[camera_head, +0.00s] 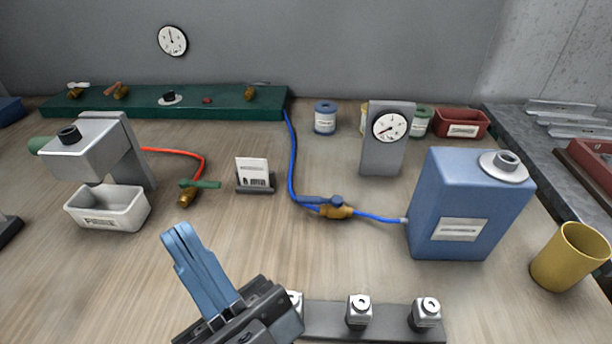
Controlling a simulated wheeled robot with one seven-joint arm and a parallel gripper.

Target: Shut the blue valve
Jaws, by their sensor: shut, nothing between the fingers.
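The blue valve (335,210) has a brass body and a blue lever handle (322,200). It sits in the blue hose (291,150) on the table, left of the blue tank (465,205). The handle looks roughly in line with the hose. My gripper (177,235) is at the lower left with its blue fingers together and nothing between them. It is well apart from the valve, to its left and nearer the camera. Nothing hides the valve.
A green-handled valve (190,191) on a red hose stands left. A card holder (254,180) and a gauge stand (386,150) flank the blue hose. The wood between my gripper and the valve is clear.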

